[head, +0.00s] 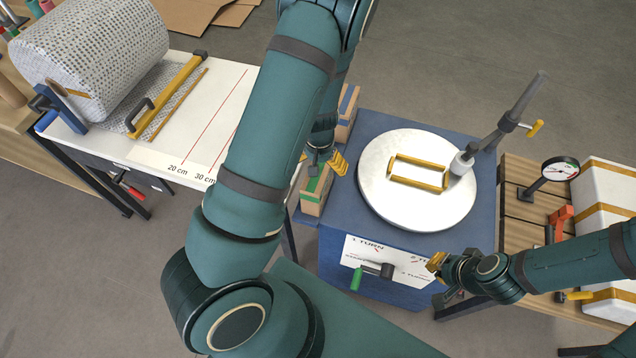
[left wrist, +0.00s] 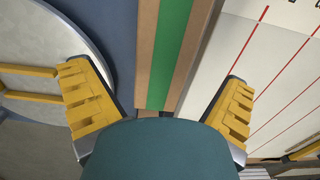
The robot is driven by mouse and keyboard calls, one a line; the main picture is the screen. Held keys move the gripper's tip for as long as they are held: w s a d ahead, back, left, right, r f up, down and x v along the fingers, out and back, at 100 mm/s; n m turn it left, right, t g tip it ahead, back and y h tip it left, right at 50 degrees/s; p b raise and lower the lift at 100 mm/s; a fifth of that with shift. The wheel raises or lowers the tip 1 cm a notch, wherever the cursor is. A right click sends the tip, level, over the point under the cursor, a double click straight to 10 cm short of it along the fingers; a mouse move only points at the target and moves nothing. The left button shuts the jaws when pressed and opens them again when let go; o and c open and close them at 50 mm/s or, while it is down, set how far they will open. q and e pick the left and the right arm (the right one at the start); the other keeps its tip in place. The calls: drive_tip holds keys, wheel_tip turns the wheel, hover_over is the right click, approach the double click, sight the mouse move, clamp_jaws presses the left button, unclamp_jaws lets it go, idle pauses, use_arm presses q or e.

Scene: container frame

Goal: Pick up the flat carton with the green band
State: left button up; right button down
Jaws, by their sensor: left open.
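The flat carton with the green band (head: 313,206) stands at the left edge of the blue turntable cabinet, partly hidden by my left gripper in the head view. In the left wrist view the carton (left wrist: 168,55) is brown with a green stripe down its middle and runs between the fingers. My left gripper (head: 319,165) is open above the carton, with a yellow-padded finger on each side; in the left wrist view the gripper (left wrist: 160,102) shows a gap on both sides. My right gripper (head: 438,278) is in front of the cabinet, away from the carton; its opening is unclear.
A similar carton with a blue band (head: 347,108) stands just behind. The round turntable (head: 400,215) bears a yellow frame (head: 420,161) and has a post at its right. A white measuring table (head: 228,85) lies left. White foam boxes (head: 600,200) and a dial gauge (head: 560,169) stand right.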

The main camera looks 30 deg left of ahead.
use_arm(q)
wheel_tip(320, 180, down, 4)
drive_tip(key=shift+a+f+b, duration=0.15)
drive_tip(key=shift+f+b, duration=0.05)
drive_tip(key=shift+b, duration=0.1)
drive_tip(key=shift+s, duration=0.1)
drive_tip(key=c, duration=1.4)
